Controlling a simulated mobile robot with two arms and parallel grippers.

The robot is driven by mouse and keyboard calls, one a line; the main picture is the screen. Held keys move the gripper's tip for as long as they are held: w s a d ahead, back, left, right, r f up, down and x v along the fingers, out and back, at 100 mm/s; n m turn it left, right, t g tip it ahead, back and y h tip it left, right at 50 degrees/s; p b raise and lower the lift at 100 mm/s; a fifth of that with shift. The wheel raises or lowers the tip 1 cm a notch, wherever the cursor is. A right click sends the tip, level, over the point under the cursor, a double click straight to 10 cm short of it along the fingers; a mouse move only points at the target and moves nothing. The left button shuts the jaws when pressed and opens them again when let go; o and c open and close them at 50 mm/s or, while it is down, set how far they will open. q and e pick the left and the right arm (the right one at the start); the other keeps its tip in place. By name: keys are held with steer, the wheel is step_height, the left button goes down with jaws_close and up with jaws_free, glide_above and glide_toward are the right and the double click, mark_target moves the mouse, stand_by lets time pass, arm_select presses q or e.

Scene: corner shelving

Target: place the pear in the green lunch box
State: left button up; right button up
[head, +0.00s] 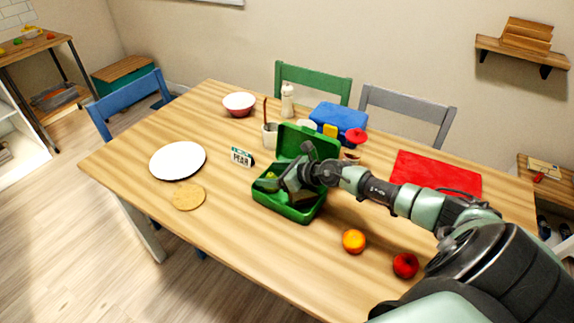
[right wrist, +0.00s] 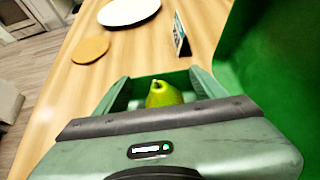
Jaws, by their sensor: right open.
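The green lunch box (head: 289,211) stands open on the table, with its lid raised at the back. The yellow-green pear (right wrist: 163,95) is inside the box, between the spread fingers of my right gripper (right wrist: 162,88) in the right wrist view. In the head view the pear (head: 270,176) shows as a small patch at the box's left side. My right gripper (head: 281,182) reaches down into the box from the right. It is open around the pear, and its palm hides the pear's lower part. My left gripper is not in view.
A PEAR sign (head: 240,157), a white plate (head: 178,160) and a round tan mat (head: 188,197) lie left of the box. An orange (head: 354,241) and an apple (head: 405,265) are in front right. A blue box (head: 340,115) stands behind. The table's front left is clear.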

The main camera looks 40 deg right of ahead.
steer(key=b+v, duration=0.1)
steer(key=v, duration=0.9)
steer(key=shift+s+d+f, duration=0.1)
steer(key=shift+v, duration=1.05)
